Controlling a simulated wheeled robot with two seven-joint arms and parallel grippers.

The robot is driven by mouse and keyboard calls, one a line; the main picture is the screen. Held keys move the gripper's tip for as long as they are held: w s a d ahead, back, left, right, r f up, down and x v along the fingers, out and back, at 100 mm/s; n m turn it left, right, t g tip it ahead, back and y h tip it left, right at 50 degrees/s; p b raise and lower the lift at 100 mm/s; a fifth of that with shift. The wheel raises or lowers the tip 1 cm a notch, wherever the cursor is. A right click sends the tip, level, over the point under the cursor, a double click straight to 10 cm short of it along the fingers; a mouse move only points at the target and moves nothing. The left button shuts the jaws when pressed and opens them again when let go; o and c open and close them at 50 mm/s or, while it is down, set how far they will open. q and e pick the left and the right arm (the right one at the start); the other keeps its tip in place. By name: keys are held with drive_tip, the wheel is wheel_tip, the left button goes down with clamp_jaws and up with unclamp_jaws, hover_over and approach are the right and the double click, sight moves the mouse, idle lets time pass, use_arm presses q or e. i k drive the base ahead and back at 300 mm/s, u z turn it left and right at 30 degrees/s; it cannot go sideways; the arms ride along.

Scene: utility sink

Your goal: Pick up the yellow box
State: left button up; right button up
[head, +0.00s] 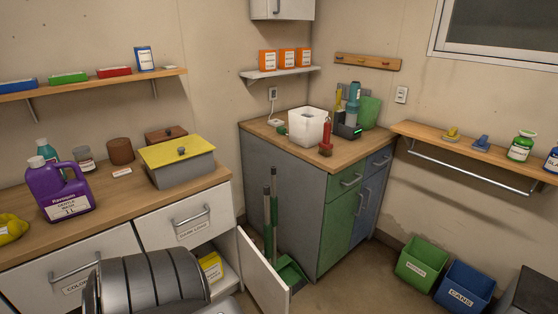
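A yellow box (210,267) with a white label stands inside the open lower cabinet, near the bottom of the head view. Its left part is hidden behind a dark grey arm link of mine. A grey box with a yellow lid (178,152) and a dark knob sits on the left counter. Neither of my grippers shows in the head view.
The white cabinet door (262,274) stands open to the right of the yellow box. A dustpan (290,274) and long handles stand just behind the door. A purple jug (65,193) is on the left counter (122,193). Green (424,261) and blue (464,287) bins stand at right.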

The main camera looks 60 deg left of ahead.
sight(211, 264)
drive_tip(key=u, duration=0.45)
drive_tip(key=i, duration=2.35)
drive_tip(key=u, duration=3.25)
